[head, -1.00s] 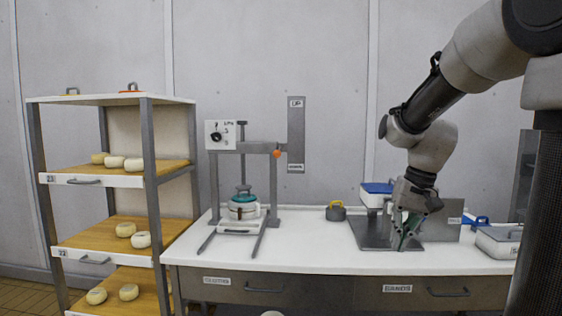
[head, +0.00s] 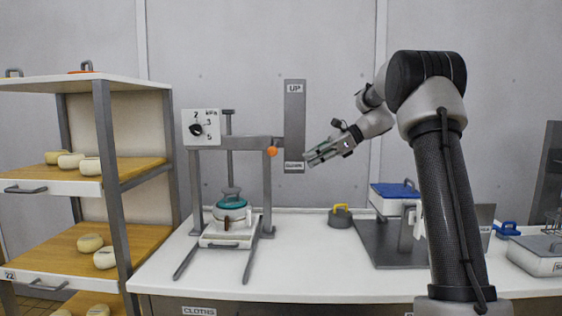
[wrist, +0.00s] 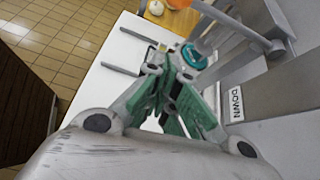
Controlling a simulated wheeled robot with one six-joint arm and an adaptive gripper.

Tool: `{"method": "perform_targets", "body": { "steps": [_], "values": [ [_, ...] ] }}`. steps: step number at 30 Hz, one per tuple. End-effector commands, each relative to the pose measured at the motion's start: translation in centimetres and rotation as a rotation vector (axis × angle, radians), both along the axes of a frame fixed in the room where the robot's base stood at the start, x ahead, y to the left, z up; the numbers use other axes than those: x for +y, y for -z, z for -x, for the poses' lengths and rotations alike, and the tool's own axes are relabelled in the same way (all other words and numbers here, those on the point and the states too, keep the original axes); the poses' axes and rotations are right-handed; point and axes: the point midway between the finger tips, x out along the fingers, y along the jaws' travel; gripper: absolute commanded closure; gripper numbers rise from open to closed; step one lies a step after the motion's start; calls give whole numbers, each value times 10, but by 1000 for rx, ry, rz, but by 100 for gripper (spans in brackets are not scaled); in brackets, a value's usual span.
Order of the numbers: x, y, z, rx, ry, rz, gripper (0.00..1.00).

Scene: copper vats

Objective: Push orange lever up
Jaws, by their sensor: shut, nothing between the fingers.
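The orange lever knob (head: 271,152) sits at the end of the press's grey arm, beside the lower end of an upright grey plate (head: 294,125). The plate reads UP at its top and has a second label low down, which reads DOWN in the wrist view (wrist: 237,104). The orange knob also shows at the top edge of the wrist view (wrist: 178,3). My gripper (head: 307,158) is shut and empty, just right of the knob at about its height, with a small gap in the picture. Its green-padded fingers fill the middle of the wrist view.
The press frame (head: 195,190) holds a white pot with a teal lid (head: 231,203) under its plunger. A dial panel (head: 201,127) is at its upper left. A yellow-handled weight (head: 340,217) and a blue-topped device (head: 395,190) stand on the white table (head: 300,240). A cheese shelf (head: 120,185) stands left.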

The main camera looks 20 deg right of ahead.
Motion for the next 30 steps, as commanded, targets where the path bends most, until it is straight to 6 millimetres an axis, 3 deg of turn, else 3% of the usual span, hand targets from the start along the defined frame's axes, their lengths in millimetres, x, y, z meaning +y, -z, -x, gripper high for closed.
{"method": "perform_targets", "body": {
  "steps": [6, 19, 30],
  "values": [
    [2, -1, 3, 82, 37, -33, 100],
    [7, 3, 1, 86, 38, -33, 100],
    [64, 39, -17, 87, 36, -32, 100]
  ]
}}
